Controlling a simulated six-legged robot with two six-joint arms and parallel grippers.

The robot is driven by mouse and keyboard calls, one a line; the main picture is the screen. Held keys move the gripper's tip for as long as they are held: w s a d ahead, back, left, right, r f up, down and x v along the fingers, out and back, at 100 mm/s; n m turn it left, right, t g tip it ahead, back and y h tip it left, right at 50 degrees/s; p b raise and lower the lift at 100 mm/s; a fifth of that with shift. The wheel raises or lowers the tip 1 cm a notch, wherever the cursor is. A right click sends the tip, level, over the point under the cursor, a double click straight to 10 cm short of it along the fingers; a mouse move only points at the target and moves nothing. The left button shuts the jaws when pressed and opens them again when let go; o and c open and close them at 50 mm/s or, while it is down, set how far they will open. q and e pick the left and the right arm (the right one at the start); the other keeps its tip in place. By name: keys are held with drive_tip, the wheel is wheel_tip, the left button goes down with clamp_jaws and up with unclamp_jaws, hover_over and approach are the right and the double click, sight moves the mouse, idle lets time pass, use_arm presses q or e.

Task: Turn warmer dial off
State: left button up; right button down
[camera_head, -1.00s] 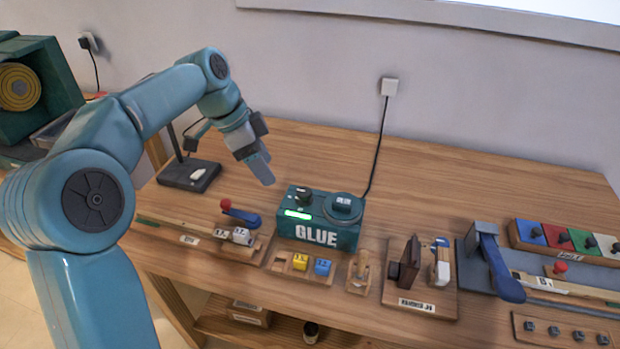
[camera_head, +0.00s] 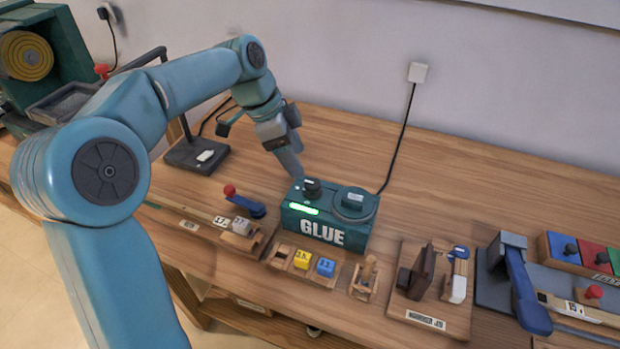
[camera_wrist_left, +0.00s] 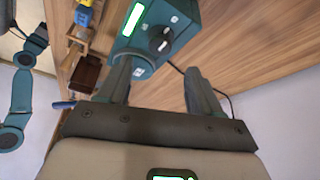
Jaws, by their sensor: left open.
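The green glue warmer (camera_head: 330,224), marked GLUE, stands on the wooden bench. A black dial (camera_head: 312,186) sits on its top left beside a lit green strip (camera_head: 303,208). A round pot lid (camera_head: 352,203) is on its right. In the left wrist view the dial (camera_wrist_left: 161,40) has a white mark and sits beyond the fingertips, with the lit strip (camera_wrist_left: 133,19) next to it. My left gripper (camera_head: 297,174) is just above and behind the dial, apart from it. In the wrist view its two fingers (camera_wrist_left: 160,80) are spread with nothing between them. My right gripper is not in view.
Yellow (camera_head: 302,260) and blue (camera_head: 326,267) blocks sit in a holder before the warmer. A black cord (camera_head: 400,140) runs behind. The bench behind the warmer is clear.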

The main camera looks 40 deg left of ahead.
sight(312, 183)
use_arm(q)
drive_tip(key=x, duration=0.7)
drive_tip(key=shift+w+d+f+b, duration=0.15)
drive_tip(key=shift+w+f+b, duration=0.05)
drive_tip(key=shift+f+b, duration=0.1)
drive_tip(key=shift+s+r, duration=0.1)
drive_tip(key=shift+r, duration=0.05)
drive_tip(key=c, duration=1.1)
drive_tip(key=shift+o, duration=0.2)
